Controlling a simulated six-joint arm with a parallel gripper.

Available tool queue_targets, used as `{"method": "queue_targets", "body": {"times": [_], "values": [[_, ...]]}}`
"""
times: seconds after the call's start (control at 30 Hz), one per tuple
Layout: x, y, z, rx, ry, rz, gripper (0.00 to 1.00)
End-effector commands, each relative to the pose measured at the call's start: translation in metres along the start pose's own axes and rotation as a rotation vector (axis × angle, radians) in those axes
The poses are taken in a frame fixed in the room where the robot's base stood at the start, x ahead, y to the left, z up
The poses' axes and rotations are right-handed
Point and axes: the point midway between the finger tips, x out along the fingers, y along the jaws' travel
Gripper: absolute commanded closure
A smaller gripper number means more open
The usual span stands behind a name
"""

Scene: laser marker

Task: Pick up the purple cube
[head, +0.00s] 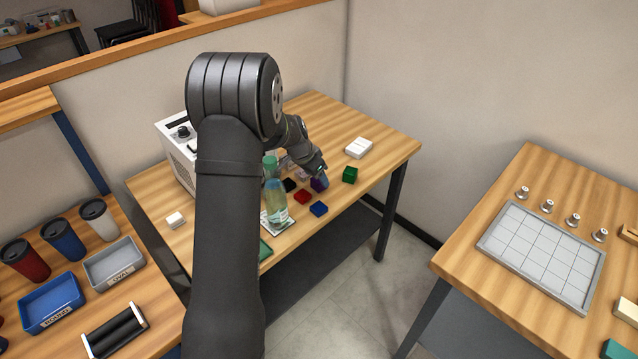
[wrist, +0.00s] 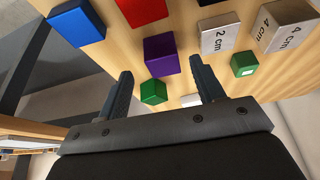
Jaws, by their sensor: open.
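The purple cube (wrist: 161,54) lies on the wooden table, ahead of and roughly between my fingertips in the wrist view. It also shows in the head view (head: 318,186), partly hidden by my gripper. My gripper (wrist: 162,66) is open, one finger on each side, with nothing held. In the head view my gripper (head: 321,171) points down at the table close to the purple cube. I cannot tell its exact height above the cube.
In the wrist view a green cube (wrist: 153,92) is close beside the purple one, between the fingers. A red block (wrist: 142,10), a blue block (wrist: 77,25) and a block marked 2 cm (wrist: 219,35) are around it. A bottle (head: 277,204) stands left of my gripper.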

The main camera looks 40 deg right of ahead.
Motion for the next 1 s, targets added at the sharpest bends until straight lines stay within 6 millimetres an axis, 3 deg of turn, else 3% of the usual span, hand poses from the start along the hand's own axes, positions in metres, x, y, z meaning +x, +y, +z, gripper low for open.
{"method": "queue_targets", "body": {"times": [0.27, 0.57, 0.83, 1.0], "values": [[0.035, -0.004, -0.005, 0.0, -0.001, 0.001, 0.38], [0.039, -0.004, -0.005, 0.0, 0.0, 0.0, 0.38], [0.039, -0.004, -0.005, 0.0, 0.0, 0.0, 0.89], [0.038, -0.004, -0.005, 0.0, 0.0, 0.0, 0.91]]}}
